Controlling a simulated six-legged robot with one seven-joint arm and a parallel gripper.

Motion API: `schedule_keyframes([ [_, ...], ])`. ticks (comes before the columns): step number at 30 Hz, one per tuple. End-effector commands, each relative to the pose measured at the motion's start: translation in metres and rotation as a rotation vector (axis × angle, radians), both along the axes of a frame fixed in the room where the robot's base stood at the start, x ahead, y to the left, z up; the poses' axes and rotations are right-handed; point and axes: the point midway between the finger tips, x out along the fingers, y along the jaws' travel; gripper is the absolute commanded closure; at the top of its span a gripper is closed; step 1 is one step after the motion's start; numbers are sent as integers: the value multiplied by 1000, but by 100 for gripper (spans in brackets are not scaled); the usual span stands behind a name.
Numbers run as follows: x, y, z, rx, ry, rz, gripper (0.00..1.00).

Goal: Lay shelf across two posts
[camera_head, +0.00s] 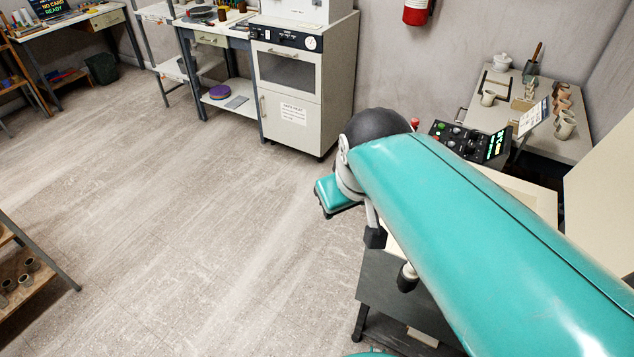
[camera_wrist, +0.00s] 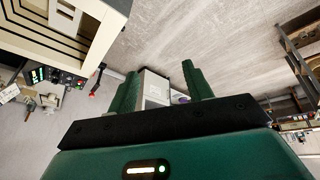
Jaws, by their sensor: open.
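In the wrist view my gripper (camera_wrist: 160,85) is open, with its two green fingers wide apart and nothing between them. It points across the room at floor and distant furniture. In the head view my teal arm stretches across the right half, and the fingers cannot be made out. A cream, box-like unit (camera_wrist: 100,50) with dark stepped lines inside fills the upper left of the wrist view, beside the fingers and apart from them. A small pale item (camera_wrist: 65,10) shows at its top edge. I cannot identify the shelf or the two posts in either view.
A control panel (camera_head: 465,140) stands behind my arm, near a bench (camera_head: 585,145) with cups and pots. A white oven-like cabinet (camera_head: 290,85) stands at the back wall. A wooden rack (camera_head: 40,280) is at lower left. The floor (camera_head: 180,190) between is clear.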

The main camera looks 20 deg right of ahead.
Motion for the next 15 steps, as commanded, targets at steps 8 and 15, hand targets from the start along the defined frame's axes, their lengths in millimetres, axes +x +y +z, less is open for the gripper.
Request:
schedule_keyframes([
  [8, -44, 30, -4, 104, -77, -67, 49],
  [15, -45, 30, -4, 109, -78, -73, 49],
])
